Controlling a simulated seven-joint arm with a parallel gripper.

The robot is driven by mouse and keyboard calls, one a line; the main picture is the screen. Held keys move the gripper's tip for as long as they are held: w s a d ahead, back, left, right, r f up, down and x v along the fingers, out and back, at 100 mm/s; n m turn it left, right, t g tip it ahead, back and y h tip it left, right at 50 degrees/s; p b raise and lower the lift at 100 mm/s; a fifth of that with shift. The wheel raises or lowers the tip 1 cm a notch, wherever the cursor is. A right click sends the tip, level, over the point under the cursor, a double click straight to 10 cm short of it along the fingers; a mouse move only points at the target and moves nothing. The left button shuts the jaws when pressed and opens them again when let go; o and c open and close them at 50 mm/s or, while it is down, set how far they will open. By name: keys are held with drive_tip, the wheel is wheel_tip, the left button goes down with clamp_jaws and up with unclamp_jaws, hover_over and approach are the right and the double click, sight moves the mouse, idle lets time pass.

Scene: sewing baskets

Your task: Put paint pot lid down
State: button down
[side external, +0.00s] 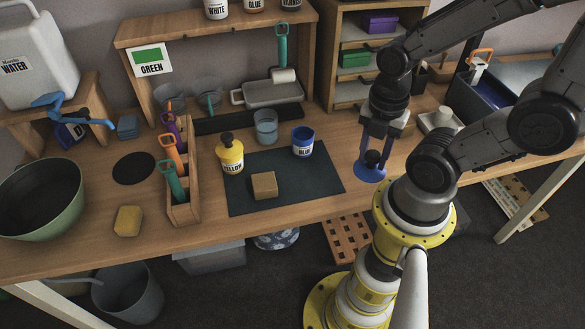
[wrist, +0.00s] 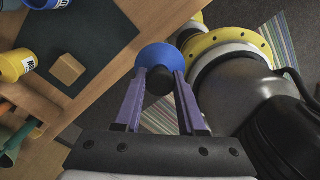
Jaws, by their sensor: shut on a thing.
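My gripper (side external: 374,153) points down near the table's front edge, to the right of the dark mat. It is shut on the black knob of a blue paint pot lid (side external: 369,174). In the wrist view the lid (wrist: 158,54) shows beyond the knob (wrist: 160,80), with a finger of my gripper (wrist: 160,82) on each side. I cannot tell whether the lid touches the table. The blue paint pot (side external: 303,144) stands upright and open on the mat's far right part. It is partly cut off in the wrist view (wrist: 43,3).
The dark mat (side external: 320,180) also holds a yellow bottle (side external: 231,157) and a wooden block (side external: 264,186). A clear cup (side external: 265,128) stands behind. A wooden rack of handled tools (side external: 184,212) is left of the mat. The table's front edge is close to the lid.

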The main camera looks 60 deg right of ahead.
drive_tip(key=w+d+f, duration=0.1)
drive_tip(key=w+f, duration=0.2)
drive_tip(key=w, duration=0.1)
drive_tip(key=w+d+f, duration=0.1)
drive_tip(key=w+f, duration=0.2)
drive_tip(key=w, duration=0.2)
drive_tip(key=w+f, duration=0.3)
drive_tip(key=w, duration=0.1)
drive_tip(key=shift+w+d+f, duration=0.2)
drive_tip(key=shift+d+f, duration=0.2)
drive_tip(key=shift+f, duration=1.5)
drive_tip(key=shift+f, duration=0.2)
drive_tip(key=c, duration=0.5)
unclamp_jaws()
drive_tip(key=shift+r, duration=0.15)
